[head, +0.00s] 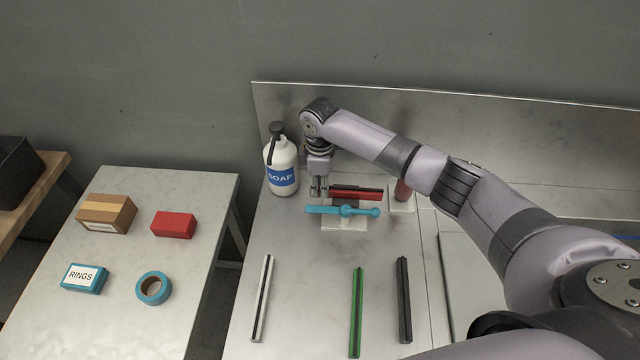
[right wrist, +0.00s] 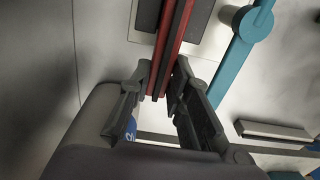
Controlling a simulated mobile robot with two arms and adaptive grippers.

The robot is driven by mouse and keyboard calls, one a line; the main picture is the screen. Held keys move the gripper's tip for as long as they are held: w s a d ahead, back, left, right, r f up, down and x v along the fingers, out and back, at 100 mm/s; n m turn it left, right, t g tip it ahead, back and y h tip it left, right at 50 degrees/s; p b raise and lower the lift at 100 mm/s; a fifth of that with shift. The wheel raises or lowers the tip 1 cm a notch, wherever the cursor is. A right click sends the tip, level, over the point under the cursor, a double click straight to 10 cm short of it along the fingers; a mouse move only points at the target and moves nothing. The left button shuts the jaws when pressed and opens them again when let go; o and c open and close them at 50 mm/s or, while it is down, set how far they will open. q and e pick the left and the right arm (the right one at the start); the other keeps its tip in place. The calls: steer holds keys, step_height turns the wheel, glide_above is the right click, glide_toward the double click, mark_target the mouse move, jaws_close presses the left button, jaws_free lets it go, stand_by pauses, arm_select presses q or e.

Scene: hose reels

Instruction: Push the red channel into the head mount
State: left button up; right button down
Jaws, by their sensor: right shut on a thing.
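The red channel (head: 357,195) lies level near the back of the metal worktop, left to right, with a dark strip along it. My right gripper (head: 319,191) points down at its left end and is shut on it. In the right wrist view the red channel (right wrist: 161,50) runs up from between the fingertips (right wrist: 162,80), with a dark groove along its middle. At its far end in that view are dark blocks on a pale plate (right wrist: 133,22). I cannot tell for certain which part is the head mount, or whether the channel touches it. My left gripper is not in view.
A blue bar on a pale base (head: 345,224) stands just in front of the channel. A soap bottle (head: 282,165) stands left of the gripper. White (head: 262,298), green (head: 357,310) and black (head: 403,298) channels lie in front. A metal backsplash (head: 400,128) rises behind.

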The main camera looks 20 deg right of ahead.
steer(key=shift+f, duration=0.5)
steer(key=shift+f, duration=0.2)
stand_by(0.9)
steer(key=c, duration=1.4)
jaws_free()
steer(key=o, duration=0.5)
steer(key=shift+c, duration=0.2)
steer(key=shift+r, duration=0.1)
steer(key=shift+r+p, duration=3.95)
steer(key=shift+p, duration=0.15)
